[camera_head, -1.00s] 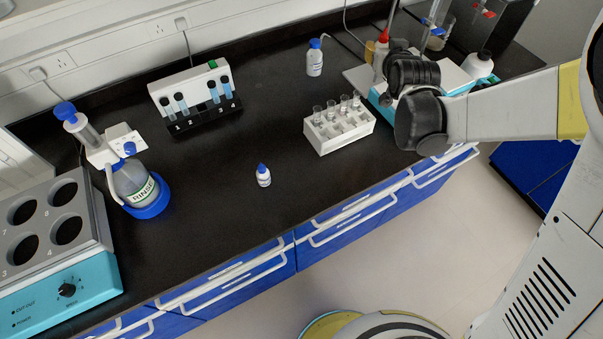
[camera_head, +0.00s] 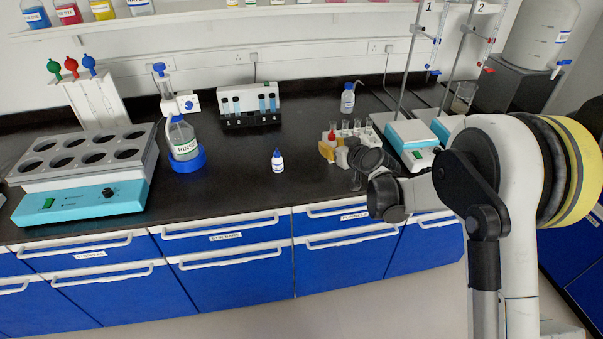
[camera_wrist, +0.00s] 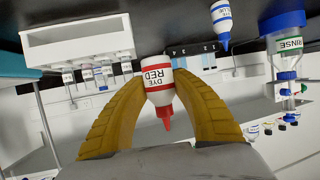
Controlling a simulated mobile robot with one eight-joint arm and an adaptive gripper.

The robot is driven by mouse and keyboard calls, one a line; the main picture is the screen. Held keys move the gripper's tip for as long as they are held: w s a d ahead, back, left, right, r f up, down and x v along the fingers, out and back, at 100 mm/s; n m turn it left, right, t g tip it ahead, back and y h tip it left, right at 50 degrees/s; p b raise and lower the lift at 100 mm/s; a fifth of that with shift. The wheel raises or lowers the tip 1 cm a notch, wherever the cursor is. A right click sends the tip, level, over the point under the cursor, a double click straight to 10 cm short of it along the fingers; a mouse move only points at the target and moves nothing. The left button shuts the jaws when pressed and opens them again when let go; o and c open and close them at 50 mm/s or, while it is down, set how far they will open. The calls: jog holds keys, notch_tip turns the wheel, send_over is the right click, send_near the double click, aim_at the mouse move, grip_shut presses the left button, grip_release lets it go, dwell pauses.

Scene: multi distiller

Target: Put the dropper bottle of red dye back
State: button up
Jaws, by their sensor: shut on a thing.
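The dropper bottle of red dye is white with a red tip and a "DYE RED" label. In the wrist view the bottle (camera_wrist: 158,82) sits between the two yellow fingers of my gripper (camera_wrist: 160,76), which is shut on it. In the head view its red tip (camera_head: 332,133) shows above the fingers of my gripper (camera_head: 328,150), and my wrist covers part of it. The gripper is by the front left of the white test-tube rack (camera_head: 357,137). A similar dropper bottle with a blue tip (camera_head: 277,162) stands upright on the black bench (camera_head: 240,190), left of my gripper.
The rack with glass tubes is close to my gripper. A rinse bottle on a blue base (camera_head: 184,150), a numbered cuvette holder (camera_head: 250,104) and a blue-capped bottle (camera_head: 348,99) stand farther off. Dye bottles (camera_head: 103,10) line the wall shelf. Bench around the blue-tipped bottle is clear.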

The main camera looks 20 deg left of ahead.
jog(key=b, duration=0.3)
send_over(304, 168)
notch_tip(304, 168, down, 6)
jog(key=shift+w+a+r, duration=0.1)
jog(key=shift+a, duration=0.05)
jog(key=shift+f+b, duration=0.85)
jog(key=shift+f, duration=1.15)
jog(key=shift+f, duration=0.15)
jog(key=o, duration=0.9)
jog(key=shift+r, duration=0.3)
jog(key=p+v, duration=0.3)
jog(key=v, duration=0.9)
jog(key=shift+f, duration=0.1)
